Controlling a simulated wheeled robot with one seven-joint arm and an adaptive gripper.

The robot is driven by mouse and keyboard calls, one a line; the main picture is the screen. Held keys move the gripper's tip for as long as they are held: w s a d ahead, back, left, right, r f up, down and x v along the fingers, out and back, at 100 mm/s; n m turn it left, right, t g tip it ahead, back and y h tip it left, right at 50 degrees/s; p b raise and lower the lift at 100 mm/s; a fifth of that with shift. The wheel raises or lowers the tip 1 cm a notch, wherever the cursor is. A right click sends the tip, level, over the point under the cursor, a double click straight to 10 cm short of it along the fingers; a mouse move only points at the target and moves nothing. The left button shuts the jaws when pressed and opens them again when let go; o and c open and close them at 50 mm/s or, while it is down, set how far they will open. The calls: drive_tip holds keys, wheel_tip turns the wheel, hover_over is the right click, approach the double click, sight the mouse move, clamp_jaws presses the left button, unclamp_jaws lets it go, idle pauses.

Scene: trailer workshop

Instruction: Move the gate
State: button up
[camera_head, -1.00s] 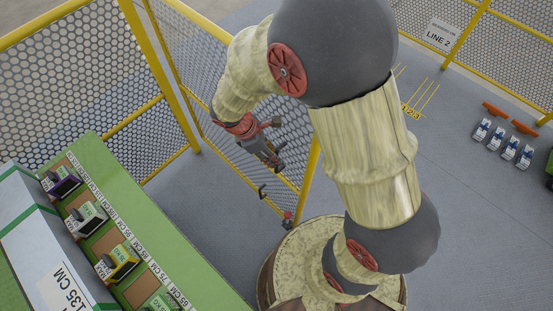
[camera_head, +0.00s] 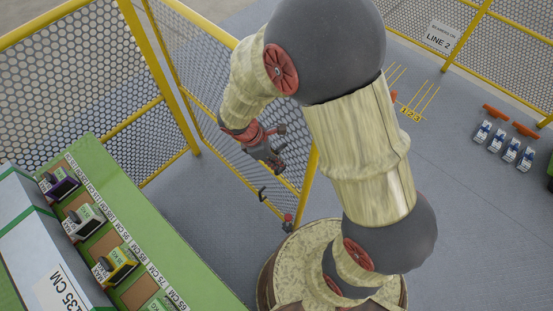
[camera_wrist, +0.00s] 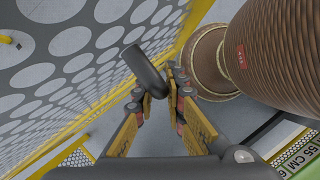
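The gate (camera_head: 205,75) is a yellow-framed panel with white perforated mesh, standing beyond my arm in the head view. Its mesh also fills the left of the wrist view (camera_wrist: 70,65). My gripper (camera_head: 280,148) is beside the gate's right part, in front of its mesh. In the wrist view my gripper (camera_wrist: 160,88) has its two fingers apart. A dark grey rounded bar (camera_wrist: 146,70), apparently the gate's handle, lies by the left fingertip and reaches toward the gap. I cannot tell whether it touches. My arm hides part of the gate.
A green bench (camera_head: 140,225) with labelled weights stands at the lower left. Fixed mesh fencing (camera_head: 70,75) is behind it. Blue-and-white items (camera_head: 512,148) lie on the grey floor at right. Open floor (camera_head: 480,230) spreads to the right of my arm.

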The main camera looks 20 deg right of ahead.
clamp_jaws()
idle(0.3)
drive_tip(key=shift+n, duration=0.3)
drive_tip(key=shift+w+d+p, duration=0.2)
drive_tip(key=shift+w+d, duration=0.1)
drive_tip(key=shift+d, duration=0.4)
drive_tip(key=shift+w+d+p, duration=0.2)
drive_tip(key=shift+w+d, duration=0.05)
drive_tip(key=shift+d, duration=0.45)
drive_tip(key=shift+w+d+p, duration=0.2)
drive_tip(key=shift+w+d, duration=0.1)
drive_tip(key=shift+d, duration=0.4)
drive_tip(key=o, duration=0.6)
unclamp_jaws()
approach(285, 150)
drive_tip(key=shift+s+a+r, duration=0.1)
drive_tip(key=shift+a, duration=0.05)
